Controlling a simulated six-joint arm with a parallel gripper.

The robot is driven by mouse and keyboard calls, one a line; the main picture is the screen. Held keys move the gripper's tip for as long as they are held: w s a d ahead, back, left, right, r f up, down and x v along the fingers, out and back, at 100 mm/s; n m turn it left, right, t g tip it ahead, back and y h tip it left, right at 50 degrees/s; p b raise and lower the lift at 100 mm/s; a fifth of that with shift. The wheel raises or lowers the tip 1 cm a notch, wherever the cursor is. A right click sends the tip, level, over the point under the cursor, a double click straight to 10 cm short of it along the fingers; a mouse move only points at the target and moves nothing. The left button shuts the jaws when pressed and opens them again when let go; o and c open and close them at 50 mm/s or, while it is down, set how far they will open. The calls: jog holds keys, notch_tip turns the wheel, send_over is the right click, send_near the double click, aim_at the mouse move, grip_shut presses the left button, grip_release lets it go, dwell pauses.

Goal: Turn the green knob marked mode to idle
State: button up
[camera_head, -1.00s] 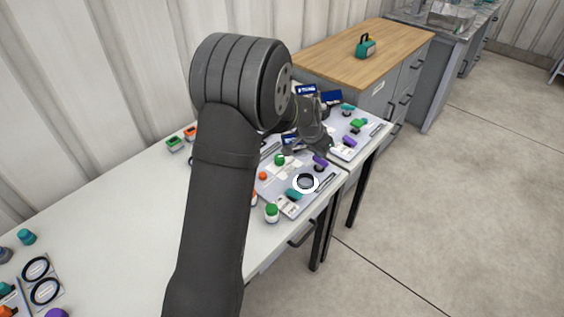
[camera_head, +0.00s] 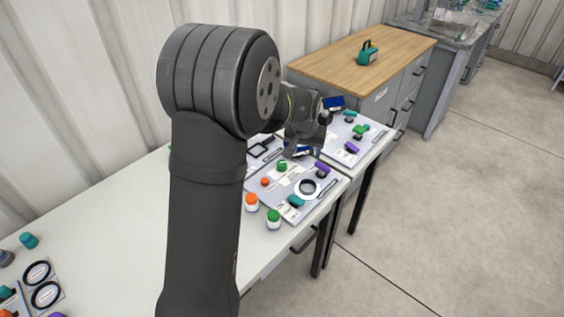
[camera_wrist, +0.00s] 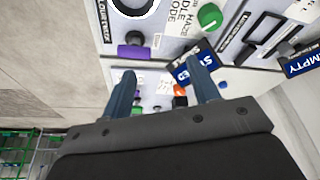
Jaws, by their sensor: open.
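The green knob (camera_head: 282,166) stands on the light panel (camera_head: 282,190) on the white table. In the wrist view the green knob (camera_wrist: 209,16) is near the top, beside a white label whose text includes IDLE and MODE. My gripper (camera_head: 303,150) hangs over the far part of the panel, beyond the green knob and apart from it. In the wrist view my gripper (camera_wrist: 163,88) has its two blue fingers spread wide, with nothing held. The green knob lies beyond the right finger's tip. Which mark the knob points to is too small to tell.
Orange-topped (camera_head: 252,202) and green-topped (camera_head: 273,218) jars stand in front. A second panel (camera_head: 345,132) lies beyond. The table's middle left is clear.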

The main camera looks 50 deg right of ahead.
aim_at(281, 163)
jog(key=w+a+r+n+t, duration=0.2)
jog(key=w+a+r+n, duration=0.1)
jog(key=a+r+n, duration=0.25)
jog(key=shift+n+y, duration=0.25)
jog(key=shift+y, duration=0.15)
jog(key=x, duration=1.7)
jog(key=shift+w+d, duration=0.3)
jog(key=shift+w, duration=0.15)
jog(key=c, duration=1)
jog(key=shift+o, duration=0.2)
jog(key=m+g+h, duration=0.1)
jog(key=m, duration=0.4)
jog(key=shift+w+a, duration=0.15)
jog(key=shift+m+g+h, duration=0.4)
jog(key=shift+m+g, duration=0.5)
jog(key=shift+m, duration=1.4)
